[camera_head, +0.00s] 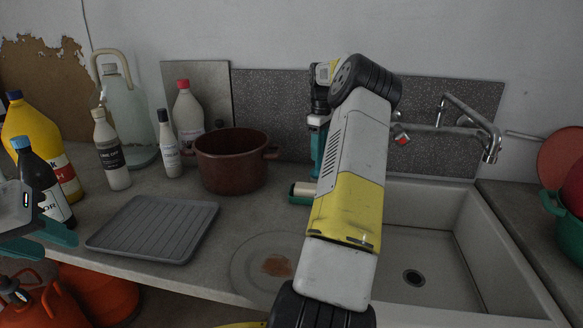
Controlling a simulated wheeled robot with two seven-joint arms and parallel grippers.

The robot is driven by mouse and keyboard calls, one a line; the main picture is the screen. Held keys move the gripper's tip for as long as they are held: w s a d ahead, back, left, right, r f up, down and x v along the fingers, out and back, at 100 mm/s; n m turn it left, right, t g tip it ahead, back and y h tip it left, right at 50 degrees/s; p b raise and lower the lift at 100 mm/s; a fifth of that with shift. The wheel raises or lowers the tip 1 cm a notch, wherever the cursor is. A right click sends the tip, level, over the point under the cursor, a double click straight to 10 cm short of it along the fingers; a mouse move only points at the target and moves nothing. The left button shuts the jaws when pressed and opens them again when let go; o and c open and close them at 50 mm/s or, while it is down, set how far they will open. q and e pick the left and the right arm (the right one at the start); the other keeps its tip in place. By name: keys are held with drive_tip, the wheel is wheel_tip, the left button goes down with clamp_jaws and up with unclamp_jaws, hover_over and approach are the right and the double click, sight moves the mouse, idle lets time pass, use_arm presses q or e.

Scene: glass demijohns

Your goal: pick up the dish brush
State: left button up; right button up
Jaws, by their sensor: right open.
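No dish brush can be made out for certain. A small cream and teal item (303,189) lies on the counter by the sink's left edge, partly hidden behind my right arm; I cannot tell whether it is the brush. My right gripper (317,172) points down just above and behind this item. It is open, with one teal finger showing and the rest hidden by my forearm. My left gripper (50,240) is at the left edge, in front of the bottles, partly out of frame; its opening cannot be judged.
A brown pot (232,165), grey ribbed tray (155,228) and round plate (262,270) occupy the counter. Bottles (110,155) and a glass demijohn (128,112) stand left. The sink (450,255) and tap (465,125) are right; a green colander (562,220) is at the far right.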

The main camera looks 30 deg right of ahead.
drive_tip(key=shift+c, duration=0.5)
clamp_jaws()
